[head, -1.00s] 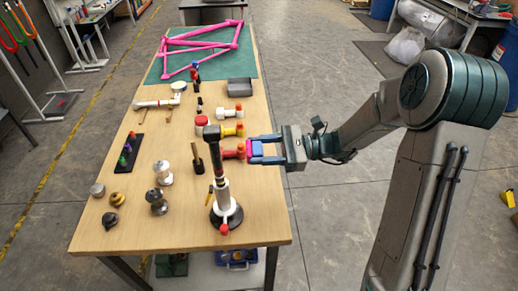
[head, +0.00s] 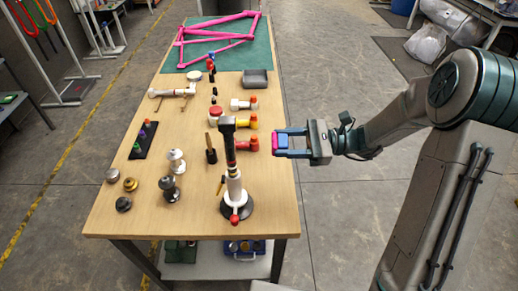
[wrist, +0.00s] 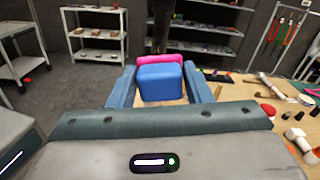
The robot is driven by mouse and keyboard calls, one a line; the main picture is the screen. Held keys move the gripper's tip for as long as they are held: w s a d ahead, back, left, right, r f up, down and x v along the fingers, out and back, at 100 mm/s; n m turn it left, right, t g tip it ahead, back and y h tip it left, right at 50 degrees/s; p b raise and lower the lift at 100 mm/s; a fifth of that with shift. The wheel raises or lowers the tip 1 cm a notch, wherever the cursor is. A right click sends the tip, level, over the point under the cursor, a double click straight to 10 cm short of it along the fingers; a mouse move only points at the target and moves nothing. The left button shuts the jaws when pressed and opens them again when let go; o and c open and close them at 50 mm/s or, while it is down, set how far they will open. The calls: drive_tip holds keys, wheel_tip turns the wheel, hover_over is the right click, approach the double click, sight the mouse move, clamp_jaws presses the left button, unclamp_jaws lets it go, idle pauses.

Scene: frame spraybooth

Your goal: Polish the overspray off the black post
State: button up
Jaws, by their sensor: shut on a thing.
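The black post (head: 228,145) stands upright in a stand with a pale lower sleeve and a round black base (head: 237,209), near the table's front right. Small coloured bands or marks show on its shaft, too small to tell apart. My gripper (head: 284,143) is shut on a blue block with a pink pad (head: 277,142) on its far face. It is held level to the right of the post's upper part, apart from it. In the wrist view the blue block (wrist: 162,83) sits between the fingers, with a dark upright shape, seemingly the post (wrist: 160,28), straight beyond the pad.
Red, yellow and white-handled fittings (head: 246,144) lie behind the post. Metal knobs (head: 169,188) stand to its left. A pink bicycle frame (head: 215,40) lies on a green mat (head: 262,56) at the back.

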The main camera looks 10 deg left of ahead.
drive_tip(key=x, duration=0.7)
drive_tip(key=shift+x, duration=0.95)
idle(0.9)
wheel_tip(320, 180, down, 4)
drive_tip(key=shift+s+r+b, duration=0.1)
drive_tip(key=shift+r+b, duration=0.05)
drive_tip(key=shift+b, duration=1.05)
drive_tip(key=shift+r, duration=0.1)
wheel_tip(320, 180, up, 4)
drive_tip(key=p, duration=0.3)
